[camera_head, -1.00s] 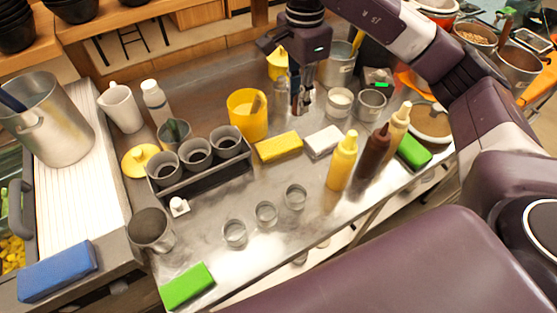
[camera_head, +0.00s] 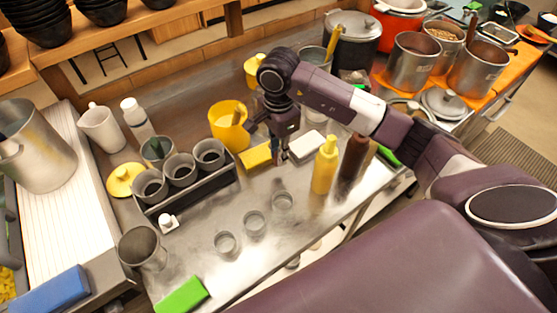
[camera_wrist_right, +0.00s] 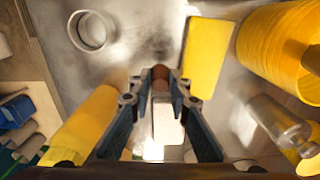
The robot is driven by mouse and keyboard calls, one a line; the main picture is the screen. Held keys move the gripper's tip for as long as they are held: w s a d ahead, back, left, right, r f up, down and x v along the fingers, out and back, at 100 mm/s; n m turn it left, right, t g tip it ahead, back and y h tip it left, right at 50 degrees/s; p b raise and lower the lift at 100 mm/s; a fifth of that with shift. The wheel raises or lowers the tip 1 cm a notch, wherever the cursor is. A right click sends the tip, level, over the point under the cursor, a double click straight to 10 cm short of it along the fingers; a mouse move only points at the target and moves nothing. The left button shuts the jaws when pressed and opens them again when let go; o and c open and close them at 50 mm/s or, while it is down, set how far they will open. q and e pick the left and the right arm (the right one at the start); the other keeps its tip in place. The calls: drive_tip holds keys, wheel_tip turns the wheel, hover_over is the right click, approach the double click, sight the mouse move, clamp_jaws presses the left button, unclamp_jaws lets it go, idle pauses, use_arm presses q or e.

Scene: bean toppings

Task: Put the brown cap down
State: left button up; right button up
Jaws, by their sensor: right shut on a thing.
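The brown cap (camera_wrist_right: 160,73) shows in the right wrist view between the fingertips of my right gripper (camera_wrist_right: 160,82), which is shut on it. In the head view my right gripper (camera_head: 284,153) points down over the metal table (camera_head: 300,235), between the yellow sponge (camera_head: 256,156) and the white sponge (camera_head: 307,145). The cap cannot be made out there, and I cannot tell how high it is above the table. My left gripper is out of view.
A yellow bottle (camera_head: 325,166) stands upright right of the gripper. A yellow container (camera_head: 229,125) stands behind left. Three small glass cups, one here (camera_head: 254,222), sit toward the front. Bare metal lies before the gripper.

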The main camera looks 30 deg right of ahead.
wheel_tip(320, 180, down, 4)
drive_tip(key=shift+f+p, duration=0.1)
drive_tip(key=shift+p, duration=0.4)
drive_tip(key=shift+f, duration=0.15)
drive_tip(key=shift+f, duration=0.1)
drive_tip(key=shift+f+b, duration=0.15)
drive_tip(key=shift+b, duration=0.2)
drive_tip(key=o, duration=0.4)
